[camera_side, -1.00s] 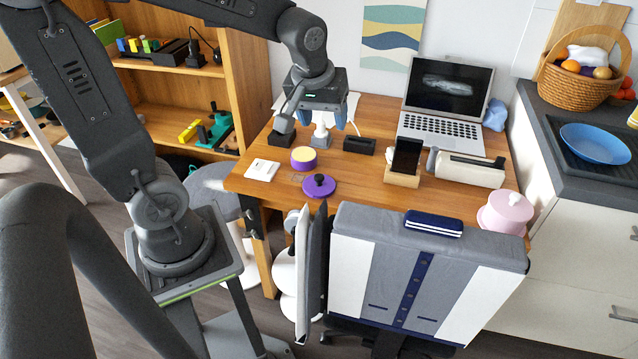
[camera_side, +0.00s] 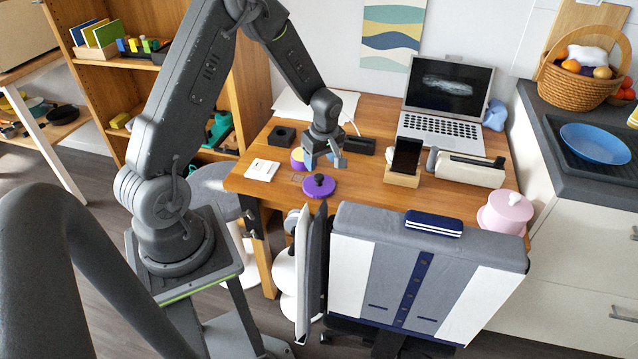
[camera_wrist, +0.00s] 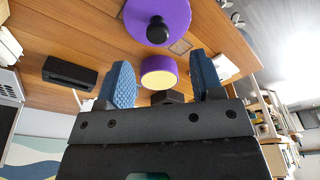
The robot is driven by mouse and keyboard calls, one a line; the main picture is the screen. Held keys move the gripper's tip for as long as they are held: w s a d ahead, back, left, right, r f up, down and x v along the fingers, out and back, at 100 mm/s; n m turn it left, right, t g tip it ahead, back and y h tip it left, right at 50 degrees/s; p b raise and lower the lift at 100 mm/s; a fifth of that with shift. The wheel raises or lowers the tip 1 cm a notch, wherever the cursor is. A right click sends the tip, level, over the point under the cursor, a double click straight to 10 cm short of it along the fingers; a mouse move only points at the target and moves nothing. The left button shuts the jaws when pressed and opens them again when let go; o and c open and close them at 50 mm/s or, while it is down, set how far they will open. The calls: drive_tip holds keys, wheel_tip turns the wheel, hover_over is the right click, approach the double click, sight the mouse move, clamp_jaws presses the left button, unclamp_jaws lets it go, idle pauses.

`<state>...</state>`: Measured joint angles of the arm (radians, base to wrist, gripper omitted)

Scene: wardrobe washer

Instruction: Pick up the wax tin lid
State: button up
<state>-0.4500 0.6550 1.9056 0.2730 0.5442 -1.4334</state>
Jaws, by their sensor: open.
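The wax tin lid (camera_side: 319,190) is a purple disc with a black knob. It lies flat on the wooden desk with its knob up, and also shows at the top of the wrist view (camera_wrist: 142,22). The purple wax tin (camera_side: 297,162) with yellow wax stands just behind it, partly hidden by my gripper; the wrist view shows it too (camera_wrist: 158,72). My gripper (camera_side: 325,161) is open and empty, above the desk behind the lid. In the wrist view its blue fingers (camera_wrist: 161,80) are spread, with the tin appearing between them and the lid beyond.
A white card pad (camera_side: 262,170) lies left of the lid. A black block (camera_side: 282,136) and a black holder (camera_side: 359,145) stand behind. A phone on a wooden stand (camera_side: 403,165) is at right.

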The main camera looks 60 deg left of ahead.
sight(319, 176)
drive_tip(key=shift+w+a+f, duration=0.1)
drive_tip(key=shift+a+f, duration=0.1)
drive_tip(key=shift+f, duration=1.1)
drive_tip(key=shift+a+f, duration=0.25)
drive_tip(key=shift+f, duration=1.1)
drive_tip(key=shift+w+a+f, duration=0.1)
drive_tip(key=shift+a+f, duration=0.1)
drive_tip(key=shift+f, duration=1.1)
drive_tip(key=shift+c, duration=0.4)
drive_tip(key=c, duration=0.9)
